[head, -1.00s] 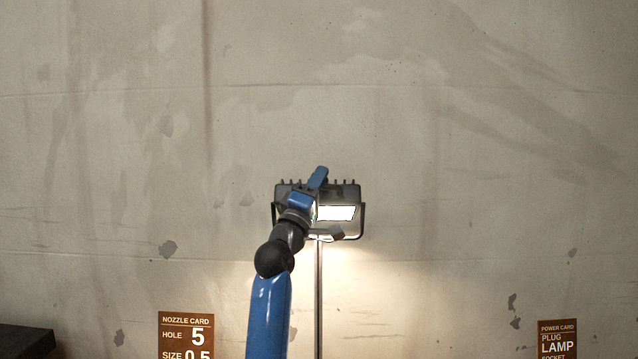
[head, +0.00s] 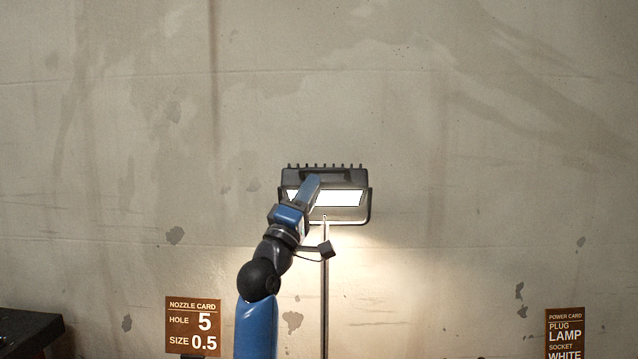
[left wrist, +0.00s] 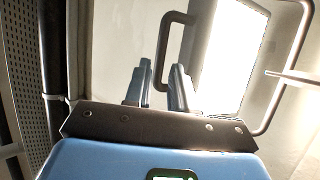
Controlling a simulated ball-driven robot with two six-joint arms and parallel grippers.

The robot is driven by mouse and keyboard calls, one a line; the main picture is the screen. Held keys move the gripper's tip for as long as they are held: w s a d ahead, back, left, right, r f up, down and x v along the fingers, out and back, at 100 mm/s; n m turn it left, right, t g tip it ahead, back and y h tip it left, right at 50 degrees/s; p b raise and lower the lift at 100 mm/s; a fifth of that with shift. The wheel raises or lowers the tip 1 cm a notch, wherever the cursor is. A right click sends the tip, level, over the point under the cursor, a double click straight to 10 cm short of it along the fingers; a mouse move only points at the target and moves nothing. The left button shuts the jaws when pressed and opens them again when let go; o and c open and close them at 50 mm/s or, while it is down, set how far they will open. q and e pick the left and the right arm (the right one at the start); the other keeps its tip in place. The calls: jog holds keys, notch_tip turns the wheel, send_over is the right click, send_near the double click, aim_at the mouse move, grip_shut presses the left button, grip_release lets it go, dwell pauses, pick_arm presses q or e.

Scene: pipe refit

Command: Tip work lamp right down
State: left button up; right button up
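The work lamp (head: 350,178) stands on a thin pole (head: 325,280) before the wall, its lit panel (head: 340,198) facing me and a dark handle on its upper part. My left gripper (head: 312,185) is in front of the lamp's left half and covers part of the panel. In the left wrist view the two fingers (left wrist: 160,80) are apart, with the bar of the lamp handle (left wrist: 164,45) running down between them. The bright panel (left wrist: 232,55) is just right of them. Contact with the bar is not clear. My right gripper is out of view.
A nozzle card (head: 193,327) is at lower left and a power card (head: 565,333) at lower right. A dark ledge (head: 30,328) is at the far left edge. A small dark block (head: 325,249) hangs by the pole. The wall around the lamp is clear.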

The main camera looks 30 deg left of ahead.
pick_arm(q)
jog(key=shift+v, duration=1.4)
jog(key=s+a+f+m+t+y, duration=0.1)
jog(key=s+m+t+y, duration=0.1)
jog(key=s+y, duration=0.3)
jog(key=s+d+f+m+g+y, duration=0.1)
jog(key=s+d+f+m+g, duration=0.2)
jog(key=f, duration=1.1)
jog(key=s+d+f+m+y, duration=0.1)
jog(key=d+f+m, duration=0.3)
jog(key=f, duration=1)
jog(key=s+d+f+m+g+h, duration=0.2)
jog(key=s+d+f, duration=0.4)
jog(key=s+f, duration=0.5)
jog(key=s+d+f+m+g+h, duration=0.3)
jog(key=s+d+f, duration=0.4)
jog(key=s+f, duration=0.4)
jog(key=f+g+h, duration=0.1)
jog(key=f+h, duration=0.1)
jog(key=shift+s+d+g+h, duration=0.3)
jog(key=shift+g+h, duration=0.1)
